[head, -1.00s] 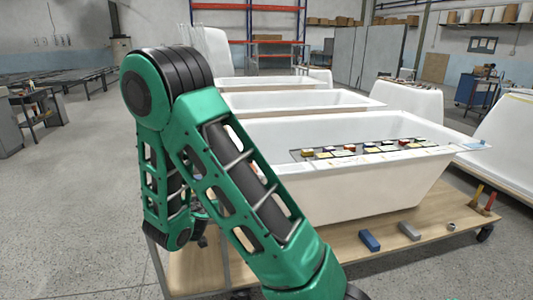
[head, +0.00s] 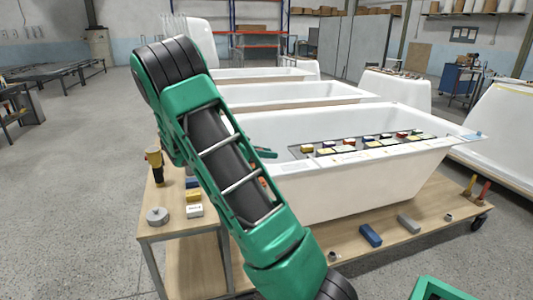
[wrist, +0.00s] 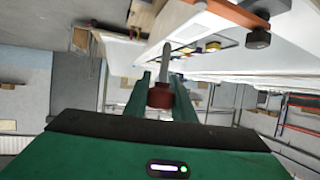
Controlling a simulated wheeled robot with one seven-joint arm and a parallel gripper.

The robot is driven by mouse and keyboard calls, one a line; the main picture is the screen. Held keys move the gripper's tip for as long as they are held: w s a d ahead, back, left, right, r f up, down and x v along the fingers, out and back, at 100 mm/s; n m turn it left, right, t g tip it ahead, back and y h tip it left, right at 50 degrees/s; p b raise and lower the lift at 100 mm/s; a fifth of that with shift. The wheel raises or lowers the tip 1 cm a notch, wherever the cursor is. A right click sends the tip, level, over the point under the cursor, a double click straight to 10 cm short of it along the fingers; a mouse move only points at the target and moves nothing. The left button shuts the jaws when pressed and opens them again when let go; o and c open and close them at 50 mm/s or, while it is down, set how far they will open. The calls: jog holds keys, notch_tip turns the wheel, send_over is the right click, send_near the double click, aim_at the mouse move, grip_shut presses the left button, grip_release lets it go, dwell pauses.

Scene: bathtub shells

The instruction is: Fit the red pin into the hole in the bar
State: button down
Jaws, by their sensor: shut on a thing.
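The red pin (wrist: 161,96) is between the green fingers of my gripper (wrist: 160,86) in the wrist view. Its grey shaft (wrist: 166,62) points up in the picture, away from the palm. My gripper is shut on its red end. An orange bar (wrist: 238,13) with a dark knob (wrist: 258,38) shows at the upper right of the wrist view, apart from the pin. I cannot make out a hole in it for sure. In the head view my arm hides most of the gripper, and the pin cannot be made out there.
A white bathtub shell (head: 345,195) stands on a wooden cart, with a rack of coloured blocks (head: 365,146) across it. A side table (head: 180,230) holds a yellow-black tool (head: 154,164), a grey disc (head: 157,216) and small boxes. Blue (head: 370,236) and grey (head: 408,224) blocks lie on the cart.

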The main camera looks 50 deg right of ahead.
jog(key=shift+s+d+f, duration=0.15)
jog(key=shift+d+f, duration=0.05)
jog(key=shift+f, duration=0.75)
jog(key=shift+s+d+f, duration=0.15)
jog(key=shift+f, duration=0.85)
jog(key=shift+s+d+f, duration=0.15)
jog(key=shift+d+f, duration=0.05)
jog(key=shift+f, duration=0.75)
jog(key=shift+f, duration=2.75)
jog(key=c, duration=1.4)
grip_release()
jog(key=shift+a, duration=0.1)
notch_tip(320, 180, up, 11)
jog(key=shift+r, duration=0.15)
